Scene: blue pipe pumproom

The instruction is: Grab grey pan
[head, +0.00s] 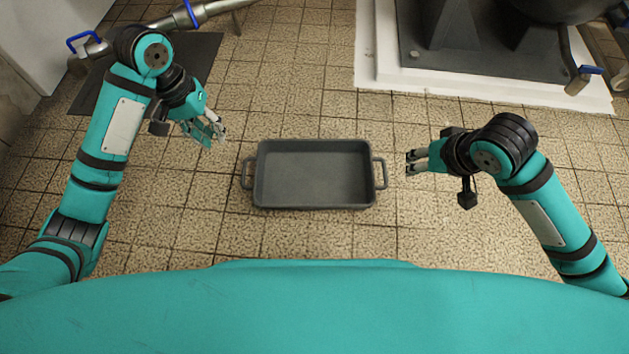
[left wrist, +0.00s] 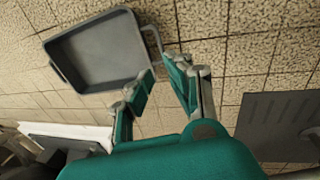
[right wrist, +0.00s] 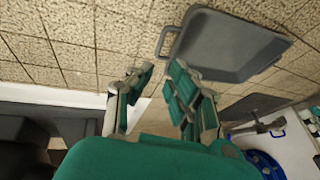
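The grey pan (head: 314,175) is rectangular with a loop handle at each short end, and it sits on the tiled floor in front of me. It also shows in the left wrist view (left wrist: 98,52) and in the right wrist view (right wrist: 222,42). My left gripper (head: 213,134) is open and empty, to the left of the pan's left handle (head: 248,173) and apart from it. My right gripper (head: 410,162) is open and empty, just to the right of the pan's right handle (head: 380,173), with a small gap between them. Nothing hides the pan in the head view.
A dark floor plate (head: 190,65) lies at the upper left, below metal piping (head: 205,12) with blue valve handles. A white plinth (head: 385,75) with dark machinery stands at the upper right. The tiled floor around the pan is clear.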

